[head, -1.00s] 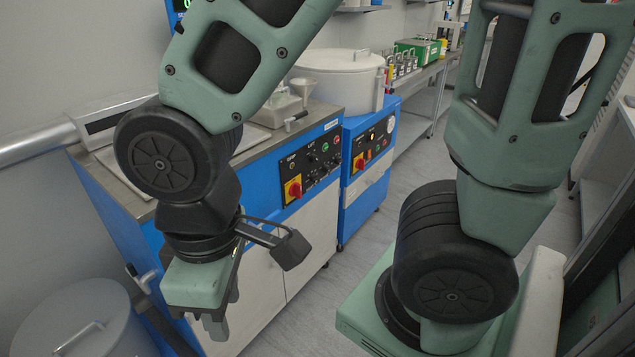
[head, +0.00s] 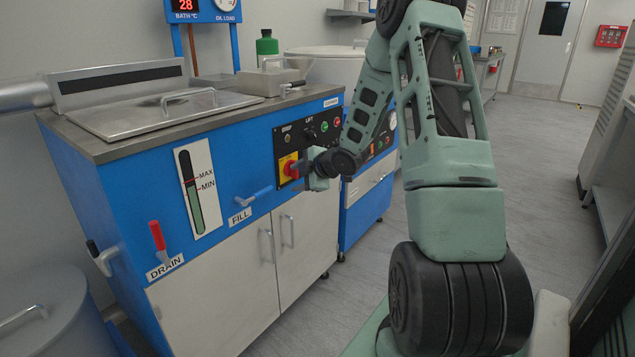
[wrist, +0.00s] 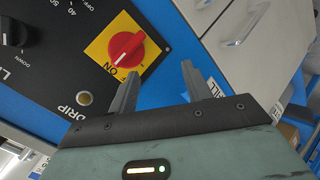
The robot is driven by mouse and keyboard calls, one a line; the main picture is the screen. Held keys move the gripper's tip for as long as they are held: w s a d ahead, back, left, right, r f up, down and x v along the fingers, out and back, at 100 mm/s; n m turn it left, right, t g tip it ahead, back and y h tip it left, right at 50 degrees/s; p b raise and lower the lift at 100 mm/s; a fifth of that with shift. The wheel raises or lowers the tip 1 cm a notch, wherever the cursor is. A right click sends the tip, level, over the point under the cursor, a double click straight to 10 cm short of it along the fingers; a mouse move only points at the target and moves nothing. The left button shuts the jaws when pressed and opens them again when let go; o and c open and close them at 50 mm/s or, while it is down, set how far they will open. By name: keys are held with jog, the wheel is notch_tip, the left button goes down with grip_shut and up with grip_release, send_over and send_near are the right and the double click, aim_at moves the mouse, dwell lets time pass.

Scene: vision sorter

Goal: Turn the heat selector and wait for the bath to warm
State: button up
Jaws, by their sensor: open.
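The control panel (head: 296,134) is on the blue bath cabinet. Part of a dial scale, with 40, 50 and OFF, shows at the top edge of the wrist view (wrist: 78,8); its knob is out of that frame, and I cannot make it out behind my gripper in the head view. My gripper (head: 303,178) is at the panel, open and empty. In the wrist view its two fingers (wrist: 158,85) point toward the red rotary switch (wrist: 125,47) on a yellow plate; contact is not clear. The bath display (head: 185,5) reads 28.
A black lift knob (wrist: 14,35) and a drip button (wrist: 84,98) are near the switch. The blue fill handle (head: 254,197) and red drain handle (head: 157,236) stick out from the cabinet front. Open floor (head: 540,130) lies to the right.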

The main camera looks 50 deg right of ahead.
jog(key=s+d+f+n+t+y, duration=0.15)
jog(key=s+d+n+t, duration=0.5)
jog(key=s+d, duration=0.7)
jog(key=w+d+b, duration=0.1)
jog(key=w+b, duration=0.1)
jog(key=w, duration=1.6)
jog(key=shift+w+f, duration=0.25)
jog(key=shift+f, duration=0.1)
jog(key=shift+h, duration=0.25)
jog(key=c, duration=0.9)
